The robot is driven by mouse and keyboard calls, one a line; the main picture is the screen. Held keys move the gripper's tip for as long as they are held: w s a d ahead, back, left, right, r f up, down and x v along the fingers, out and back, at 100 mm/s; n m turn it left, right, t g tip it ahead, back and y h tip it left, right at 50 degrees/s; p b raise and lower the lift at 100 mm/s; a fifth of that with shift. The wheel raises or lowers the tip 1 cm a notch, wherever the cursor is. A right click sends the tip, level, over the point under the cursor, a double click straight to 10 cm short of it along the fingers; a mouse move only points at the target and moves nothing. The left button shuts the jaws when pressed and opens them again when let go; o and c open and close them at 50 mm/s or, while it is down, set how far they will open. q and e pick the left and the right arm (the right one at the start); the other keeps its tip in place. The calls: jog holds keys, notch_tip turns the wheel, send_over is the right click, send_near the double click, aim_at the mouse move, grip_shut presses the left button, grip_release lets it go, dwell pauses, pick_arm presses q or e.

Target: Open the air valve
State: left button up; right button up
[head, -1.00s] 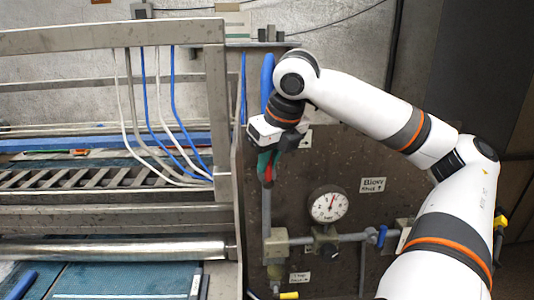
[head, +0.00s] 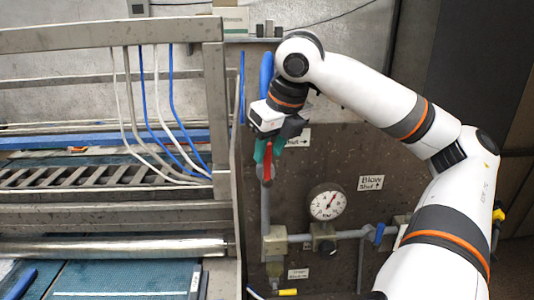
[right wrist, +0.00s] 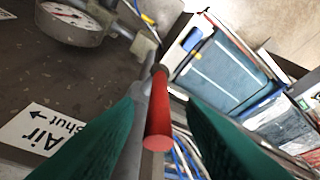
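The air valve shows as a red lever handle (head: 267,167) on a grey vertical pipe, left of the gauge on the dark panel. In the right wrist view the red handle (right wrist: 158,115) points toward the camera between my green fingers. My right gripper (head: 268,150) is around the handle from above. Its two fingers (right wrist: 160,135) are apart, with a visible gap on each side of the handle. A white label reading "Air shut" with an arrow (right wrist: 40,130) is on the panel beside it. The valve body is mostly hidden. My left gripper is not in view.
A pressure gauge (head: 327,202), a "Blow shut" label (head: 371,183) and a blue valve handle (head: 379,234) are right of the pipe. The machine's metal frame (head: 215,110) stands close on the left, with blue and white hoses hanging inside it.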

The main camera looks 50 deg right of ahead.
jog(key=p+v, duration=0.1)
jog(key=v, duration=0.7)
jog(key=shift+r, duration=0.35)
jog(key=shift+s+a, duration=0.1)
jog(key=p+v, duration=0.2)
jog(key=v, duration=0.7)
jog(key=shift+a, duration=0.1)
